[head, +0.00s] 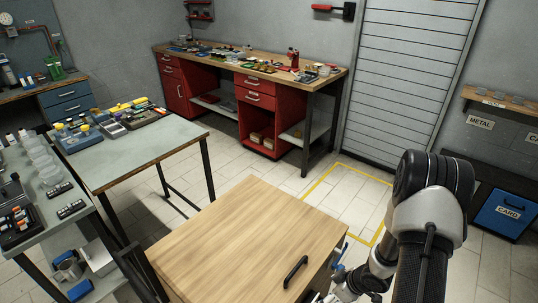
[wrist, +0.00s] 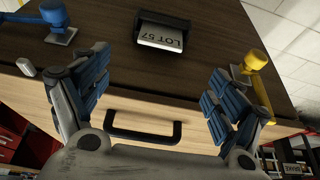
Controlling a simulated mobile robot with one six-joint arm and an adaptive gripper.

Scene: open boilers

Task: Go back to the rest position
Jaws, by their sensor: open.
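My gripper (wrist: 160,65) is open and empty in the wrist view, its two blue-padded fingers spread wide. A wooden cabinet (head: 235,240) fills the lower middle of the head view, with a black handle (head: 295,271) on its pale top. In the wrist view this black handle (wrist: 144,128) shows between the fingers, on a pale strip, and nothing grips it. Beyond it is a dark wood face with an upside-down "LOT 57" card (wrist: 160,38) in a black holder. A blue lever (wrist: 57,20) and a yellow lever (wrist: 255,70) flank the card. In the head view my gripper is mostly hidden beside the cabinet's right side.
A grey-topped table (head: 140,150) with tools stands at left. A red workbench (head: 255,100) with many items is along the back wall. A blue "CARD" bin (head: 508,214) is at right. Tiled floor with a yellow-outlined area (head: 345,195) is free behind the cabinet.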

